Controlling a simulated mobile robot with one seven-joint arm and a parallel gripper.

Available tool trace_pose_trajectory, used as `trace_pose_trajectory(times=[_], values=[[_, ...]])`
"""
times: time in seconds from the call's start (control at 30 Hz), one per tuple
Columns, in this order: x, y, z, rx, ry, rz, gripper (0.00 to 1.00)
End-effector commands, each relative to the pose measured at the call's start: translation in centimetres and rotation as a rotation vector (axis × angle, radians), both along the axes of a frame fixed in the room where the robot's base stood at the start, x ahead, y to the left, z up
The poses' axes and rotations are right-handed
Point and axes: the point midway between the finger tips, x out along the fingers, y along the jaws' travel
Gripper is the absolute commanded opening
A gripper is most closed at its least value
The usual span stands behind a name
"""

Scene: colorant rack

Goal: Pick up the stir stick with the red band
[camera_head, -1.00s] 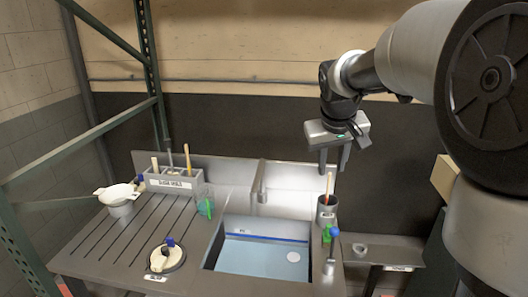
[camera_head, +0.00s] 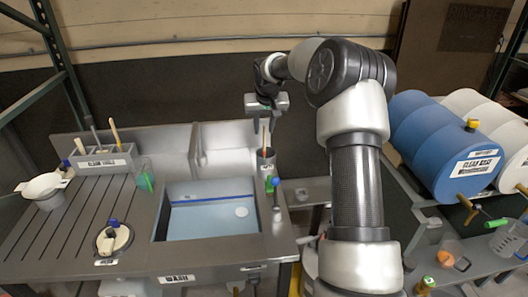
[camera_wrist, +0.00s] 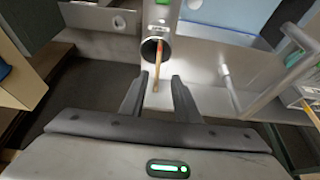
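A thin wooden stir stick (camera_head: 264,139) with a reddish part stands in a dark grey cup (camera_head: 267,160) at the right of the sink. In the wrist view the stick (camera_wrist: 158,62) leans out of the cup (camera_wrist: 152,47), its free end pointing towards my gripper. My gripper (camera_head: 264,124) is just above the cup. In the wrist view my gripper (camera_wrist: 157,90) is open, with the stick's end showing between its two fingers. I cannot tell whether either finger touches it.
The sink (camera_head: 208,190) lies left of the cup, with a faucet (camera_head: 199,146) behind it. A rack (camera_head: 103,162) holds other sticks at the back left. A green and blue fitting (camera_head: 273,184) stands close in front of the cup.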

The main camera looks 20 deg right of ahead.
Motion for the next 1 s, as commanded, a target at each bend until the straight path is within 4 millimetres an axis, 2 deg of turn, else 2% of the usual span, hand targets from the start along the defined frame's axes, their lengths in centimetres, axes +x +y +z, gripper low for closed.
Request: trace_pose_trajectory(times=[0.1, 0.37, 0.63, 0.93, 1.0], values=[[0.8, -0.1, -1.7, 0.001, 0.001, 0.0, 0.29], [1.4, -0.4, -3.3, 0.001, 0.0, -0.001, 0.29], [2.8, -1.0, -6.9, 0.001, 0.0, 0.0, 0.29], [3.0, -1.1, -7.4, -0.001, -0.002, 0.0, 0.29], [3.0, -1.1, -7.3, -0.001, -0.002, 0.0, 0.19]])
